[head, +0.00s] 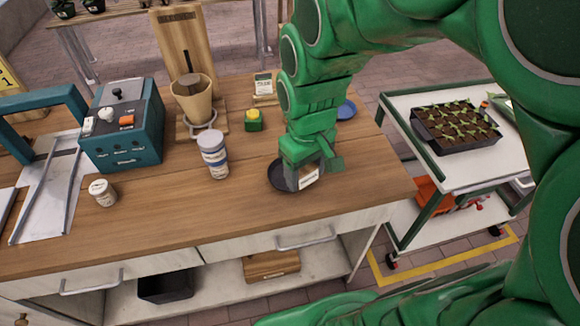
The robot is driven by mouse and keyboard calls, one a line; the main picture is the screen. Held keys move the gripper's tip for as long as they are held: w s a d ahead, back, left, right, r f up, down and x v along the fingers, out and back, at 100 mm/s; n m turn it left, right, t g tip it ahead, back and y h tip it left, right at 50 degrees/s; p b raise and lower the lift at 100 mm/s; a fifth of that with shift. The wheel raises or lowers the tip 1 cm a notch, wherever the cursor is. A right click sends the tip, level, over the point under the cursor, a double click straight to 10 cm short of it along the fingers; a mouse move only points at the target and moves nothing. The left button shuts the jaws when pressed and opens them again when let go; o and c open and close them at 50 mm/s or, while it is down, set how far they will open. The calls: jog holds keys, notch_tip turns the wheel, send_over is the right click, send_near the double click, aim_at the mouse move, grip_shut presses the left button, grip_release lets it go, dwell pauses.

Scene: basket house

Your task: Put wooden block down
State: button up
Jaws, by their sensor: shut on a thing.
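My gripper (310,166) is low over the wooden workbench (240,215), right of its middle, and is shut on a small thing. A pale piece with a tan lower edge, which I take for the wooden block (308,178), shows at the fingers. Most of it is hidden by the gripper, and its shape is unclear. A dark round dish (277,178) lies on the bench just left of and partly behind the gripper. I cannot tell whether the held piece touches the dish or the bench top.
A teal box (122,125) and a white jar (102,193) are farther left. A seedling trolley (405,160) stands right. The front bench top is mostly clear.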

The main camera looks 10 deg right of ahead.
jog(key=shift+w+a+f, duration=0.1)
jog(key=shift+w+f, duration=1.25)
jog(key=shift+w, duration=0.4)
jog(key=shift+w+a+f, duration=0.1)
jog(key=shift+w+f, duration=1.25)
jog(key=shift+w, duration=0.45)
jog(key=shift+w+a+f, duration=0.1)
jog(key=shift+w+f, duration=1.25)
jog(key=shift+w, duration=0.4)
jog(key=shift+w+f, duration=0.2)
jog(key=shift+f, duration=1.6)
jog(key=shift+f, duration=0.1)
jog(key=o, duration=0.8)
jog(key=shift+c, duration=0.2)
